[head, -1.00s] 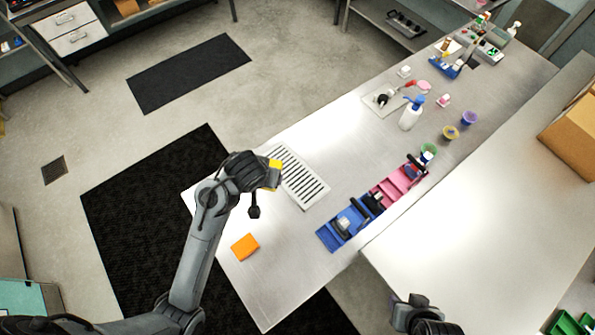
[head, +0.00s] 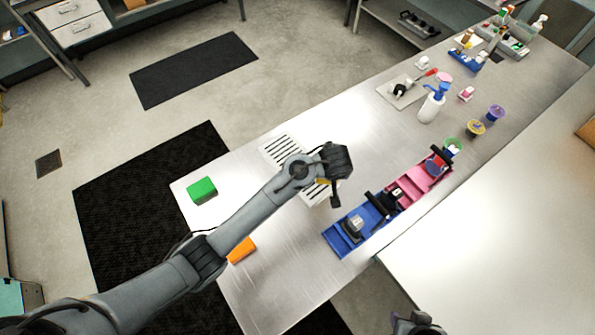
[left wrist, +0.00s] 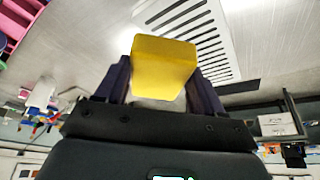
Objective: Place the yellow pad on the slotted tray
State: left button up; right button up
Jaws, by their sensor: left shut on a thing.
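The yellow pad (left wrist: 163,62) is gripped between the two fingers of my left gripper (left wrist: 160,82) in the left wrist view. The white slotted tray (head: 280,149) lies flat on the metal table, partly hidden by my left arm. The tray's slots also show behind the pad in the left wrist view (left wrist: 205,40). The pad appears held above the tray's near right part; I cannot tell whether they touch. My right gripper (head: 416,324) is only partly in view at the bottom edge.
A green pad (head: 202,190) and an orange pad (head: 241,250) lie on the table left of and below the tray. A blue bin (head: 338,240) and a pink bin (head: 408,186) with tools stand to the right. A spray bottle (head: 431,105) and several cups are farther back.

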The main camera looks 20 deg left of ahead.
pick_arm(q)
jog(key=shift+w+a+r+b, duration=0.1)
jog(key=shift+w+r+b, duration=0.1)
jog(key=shift+w, duration=0.2)
jog(key=shift+w+a+r+b, duration=0.1)
jog(key=shift+w+r, duration=0.05)
jog(key=shift+w, duration=0.25)
jog(key=w+a+f, duration=0.1)
jog(key=a+f, duration=0.1)
jog(key=a, duration=0.1)
jog(key=w+a+f, duration=0.1)
jog(key=a+f, duration=0.1)
jog(key=a, duration=0.2)
jog(key=a+f+p, duration=0.1)
jog(key=a+f, duration=0.1)
jog(key=a, duration=0.2)
jog(key=shift+w+a+f, duration=0.1)
jog(key=shift+w+f, duration=0.15)
jog(key=shift+w, duration=0.15)
jog(key=shift+f, duration=2)
jog(key=shift+f+b, duration=0.2)
jog(key=shift+b, duration=0.1)
jog(key=o, duration=1)
jog(key=shift+r, duration=0.1)
